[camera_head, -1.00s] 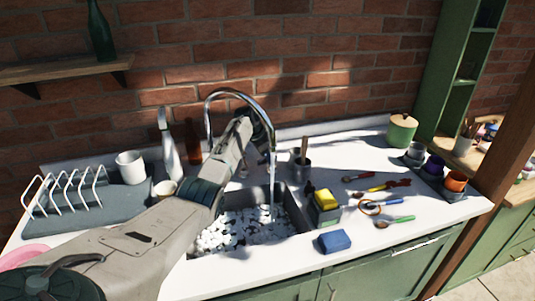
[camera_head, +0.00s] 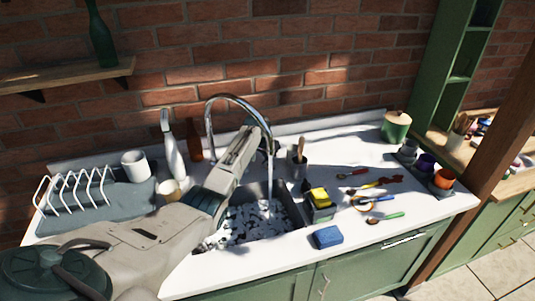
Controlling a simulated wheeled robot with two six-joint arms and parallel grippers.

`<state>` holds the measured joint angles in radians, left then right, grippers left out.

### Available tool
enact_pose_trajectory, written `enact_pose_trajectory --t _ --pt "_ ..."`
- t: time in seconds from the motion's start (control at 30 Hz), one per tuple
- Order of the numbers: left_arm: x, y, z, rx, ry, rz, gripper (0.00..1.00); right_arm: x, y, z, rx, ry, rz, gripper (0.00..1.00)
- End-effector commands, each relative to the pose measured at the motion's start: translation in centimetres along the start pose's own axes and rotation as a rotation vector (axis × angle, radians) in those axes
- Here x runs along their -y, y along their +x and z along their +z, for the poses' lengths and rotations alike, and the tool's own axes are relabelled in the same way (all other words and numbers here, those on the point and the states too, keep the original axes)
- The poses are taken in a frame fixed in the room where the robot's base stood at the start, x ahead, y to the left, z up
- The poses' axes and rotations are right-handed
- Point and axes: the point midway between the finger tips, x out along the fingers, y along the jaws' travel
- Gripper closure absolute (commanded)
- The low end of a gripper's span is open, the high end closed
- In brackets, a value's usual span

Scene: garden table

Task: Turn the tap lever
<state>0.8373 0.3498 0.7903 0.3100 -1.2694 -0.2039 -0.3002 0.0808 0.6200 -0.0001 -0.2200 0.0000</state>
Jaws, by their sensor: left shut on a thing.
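The chrome tap (camera_head: 240,99) arches over the sink (camera_head: 262,226) at the back of the white counter. Water runs from its spout into the sink, over white pebble-like pieces and foam. My left arm reaches in from the lower left, and my left gripper (camera_head: 258,128) is at the tap, shut, just behind the falling water. The tap lever is hidden behind the gripper and arm, so its position cannot be told. My right gripper is not in view.
A dish rack (camera_head: 78,190), a white mug (camera_head: 136,166) and bottles (camera_head: 172,150) stand left of the sink. A blue sponge (camera_head: 327,237), a yellow sponge (camera_head: 320,196) and several utensils lie right. A green canister (camera_head: 396,127) stands at the back right.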

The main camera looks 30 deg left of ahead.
Motion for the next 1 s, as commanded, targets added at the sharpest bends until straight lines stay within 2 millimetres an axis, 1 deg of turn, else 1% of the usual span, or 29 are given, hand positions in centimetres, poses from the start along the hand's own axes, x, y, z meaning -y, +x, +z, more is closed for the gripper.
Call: enact_pose_trajectory --t 0.03,0.47,0.5,0.57,0.6,0.87,1.0 --pt "-0.12 0.23 0.30 0.008 -0.006 0.000 1.00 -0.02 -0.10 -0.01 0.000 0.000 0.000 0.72" --pt "-0.14 0.32 0.36 0.009 -0.016 -0.004 1.00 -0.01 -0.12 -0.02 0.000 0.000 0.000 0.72" --pt "-0.14 0.33 0.36 0.009 -0.016 -0.004 0.90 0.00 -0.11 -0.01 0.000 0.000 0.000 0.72" --pt "-0.14 0.32 0.36 0.009 -0.016 -0.004 0.78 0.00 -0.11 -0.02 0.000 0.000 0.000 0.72" --pt "-0.13 0.30 0.33 0.008 -0.015 -0.004 0.70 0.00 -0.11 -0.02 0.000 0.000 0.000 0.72" --pt "-0.08 0.13 0.15 0.004 -0.015 -0.005 0.70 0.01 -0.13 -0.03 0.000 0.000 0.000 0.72" --pt "-0.03 -0.37 0.07 0.001 -0.015 -0.006 0.70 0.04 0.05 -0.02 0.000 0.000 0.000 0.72"
